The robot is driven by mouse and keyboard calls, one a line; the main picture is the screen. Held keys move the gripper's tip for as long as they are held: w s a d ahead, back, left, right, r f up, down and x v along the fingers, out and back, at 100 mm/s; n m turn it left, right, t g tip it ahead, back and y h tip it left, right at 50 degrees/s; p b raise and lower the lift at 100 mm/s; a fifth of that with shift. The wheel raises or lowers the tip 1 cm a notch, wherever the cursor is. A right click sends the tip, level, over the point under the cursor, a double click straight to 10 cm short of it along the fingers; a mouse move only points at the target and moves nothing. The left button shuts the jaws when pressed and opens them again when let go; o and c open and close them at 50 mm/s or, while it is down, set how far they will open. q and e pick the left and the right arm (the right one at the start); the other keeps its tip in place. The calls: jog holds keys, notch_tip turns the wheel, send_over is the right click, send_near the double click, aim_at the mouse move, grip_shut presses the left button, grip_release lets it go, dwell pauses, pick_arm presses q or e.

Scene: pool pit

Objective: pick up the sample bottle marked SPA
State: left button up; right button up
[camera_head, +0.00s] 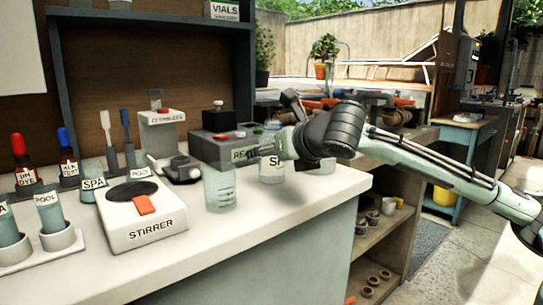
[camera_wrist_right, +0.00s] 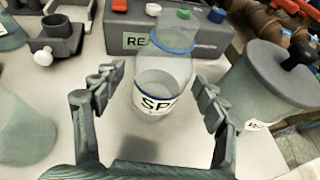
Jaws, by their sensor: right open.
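The sample bottle stands upright on the white counter in the right wrist view (camera_wrist_right: 157,98). It is clear with a blue ring at its shoulder, and the part of its label that shows reads "SP". My right gripper (camera_wrist_right: 161,80) is open, with one finger on each side of the bottle and a visible gap to both. In the head view the bottle (camera_head: 272,172) shows below my right gripper (camera_head: 272,148), which hides its upper part. Another vessel marked SPA (camera_head: 94,184) stands behind the stirrer. My left gripper is not in view.
A grey box marked "RE" (camera_wrist_right: 128,38) stands behind the bottle. A lidded jar (camera_wrist_right: 268,88) stands close on the right, and a clear jar (camera_head: 219,188) stands on the left. The stirrer (camera_head: 145,218) and tube rack (camera_head: 50,242) lie farther left. The counter front is clear.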

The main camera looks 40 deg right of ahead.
jog(key=shift+w+f, duration=0.2)
jog(key=shift+w, duration=0.2)
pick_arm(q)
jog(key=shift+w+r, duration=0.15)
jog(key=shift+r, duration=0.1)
pick_arm(e)
jog(key=shift+d, duration=0.1)
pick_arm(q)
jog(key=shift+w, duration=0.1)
pick_arm(e)
jog(key=c, duration=1.5)
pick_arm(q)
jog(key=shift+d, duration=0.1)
pick_arm(e)
jog(key=shift+r, duration=0.1)
